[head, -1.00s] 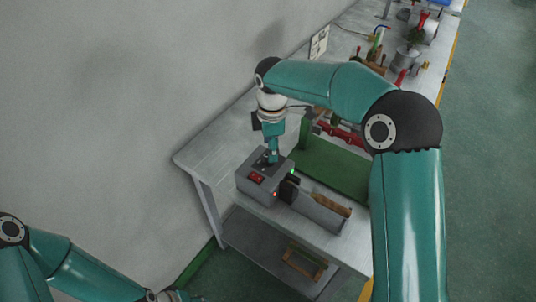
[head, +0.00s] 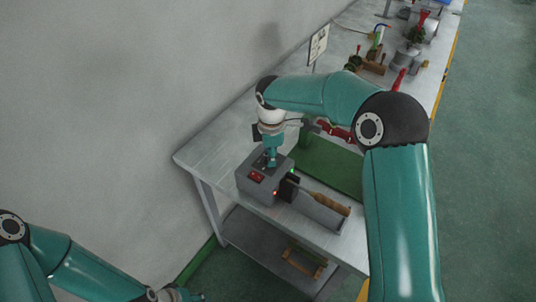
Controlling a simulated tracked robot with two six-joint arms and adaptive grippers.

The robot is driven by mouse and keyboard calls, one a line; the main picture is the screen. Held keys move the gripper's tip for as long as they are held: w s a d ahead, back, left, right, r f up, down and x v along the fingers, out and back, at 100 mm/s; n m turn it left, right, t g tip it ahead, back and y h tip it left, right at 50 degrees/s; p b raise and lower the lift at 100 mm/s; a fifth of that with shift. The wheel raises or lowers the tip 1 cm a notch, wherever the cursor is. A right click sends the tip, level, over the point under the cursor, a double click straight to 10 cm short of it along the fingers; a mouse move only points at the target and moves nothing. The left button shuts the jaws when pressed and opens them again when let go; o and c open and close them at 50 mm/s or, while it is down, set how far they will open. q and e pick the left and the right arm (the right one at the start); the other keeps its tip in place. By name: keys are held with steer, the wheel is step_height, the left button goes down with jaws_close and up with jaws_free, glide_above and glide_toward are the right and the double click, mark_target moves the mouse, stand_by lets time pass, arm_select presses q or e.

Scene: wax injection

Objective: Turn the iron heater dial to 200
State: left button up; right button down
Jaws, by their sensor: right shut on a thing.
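The iron heater (head: 252,185) is a grey box on the near end of the workbench, with a red switch (head: 256,176) on top and small red and green lights on its right side. My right gripper (head: 271,163) points straight down onto the top of the heater and is shut on the dial, which the fingers hide. The dial's marks and setting cannot be read. An iron with a wooden handle (head: 332,203) lies in the grey holder beside the heater. My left gripper (head: 182,296) is at the bottom edge, mostly cut off, away from the bench.
The workbench (head: 205,158) stands along the grey wall, with a green mat (head: 335,165) behind the heater. Red-handled tools and other gear stand farther back. A lower shelf (head: 255,240) holds a wooden frame (head: 304,261). The floor at right is clear.

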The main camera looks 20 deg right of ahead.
steer(key=shift+a, duration=0.3)
steer(key=shift+d, duration=0.2)
steer(key=shift+m, duration=0.3)
steer(key=m+b, duration=0.2)
steer(key=m, duration=0.2)
steer(key=shift+d+f, duration=0.1)
steer(key=m+b, duration=0.1)
steer(key=m, duration=0.5)
steer(key=shift+s+m+h+b, duration=0.1)
steer(key=shift+m+h+b, duration=0.2)
steer(key=shift+m, duration=0.1)
steer(key=m, duration=0.6)
steer(key=shift+g+b, duration=0.35)
steer(key=shift+g, duration=0.05)
steer(key=m, duration=0.6)
steer(key=shift+a+f+m, duration=0.1)
steer(key=shift+a+m, duration=0.2)
steer(key=shift+m, duration=0.1)
